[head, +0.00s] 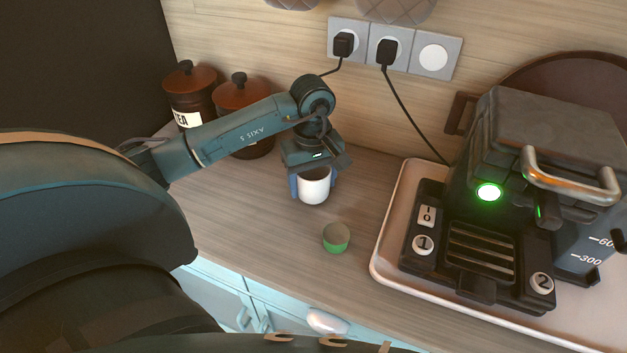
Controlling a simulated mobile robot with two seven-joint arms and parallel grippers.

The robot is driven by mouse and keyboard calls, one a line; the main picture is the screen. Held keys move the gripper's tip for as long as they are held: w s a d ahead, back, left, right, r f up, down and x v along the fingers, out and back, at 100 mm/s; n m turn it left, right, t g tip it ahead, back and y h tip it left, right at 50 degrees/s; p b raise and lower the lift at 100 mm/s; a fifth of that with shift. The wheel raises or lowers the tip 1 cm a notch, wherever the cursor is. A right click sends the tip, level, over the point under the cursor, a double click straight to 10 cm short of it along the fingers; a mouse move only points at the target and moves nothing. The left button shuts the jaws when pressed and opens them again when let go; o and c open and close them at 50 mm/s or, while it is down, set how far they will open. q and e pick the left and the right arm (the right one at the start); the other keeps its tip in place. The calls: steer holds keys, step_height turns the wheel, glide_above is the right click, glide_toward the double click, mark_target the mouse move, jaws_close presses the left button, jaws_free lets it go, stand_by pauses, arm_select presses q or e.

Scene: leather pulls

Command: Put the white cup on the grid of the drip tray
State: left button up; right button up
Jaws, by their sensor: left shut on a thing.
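The white cup (314,187) is upright on or just above the wooden counter, left of the coffee machine. My left gripper (313,181) comes down from above and is shut on the cup, with a blue finger on each side of it. The drip tray's grid (480,252) is a dark slatted panel at the front of the coffee machine, right of the cup, and looks bare. I cannot tell whether the cup's base touches the counter. My right gripper is not in view.
Two brown canisters (243,100) stand behind my left arm.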

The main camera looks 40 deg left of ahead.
arm_select(q)
steer(key=shift+f, duration=0.3)
steer(key=shift+f, duration=0.1)
steer(key=shift+f+b, duration=0.2)
steer(key=shift+b, duration=0.15)
steer(key=o, duration=1.1)
steer(key=shift+r, duration=0.1)
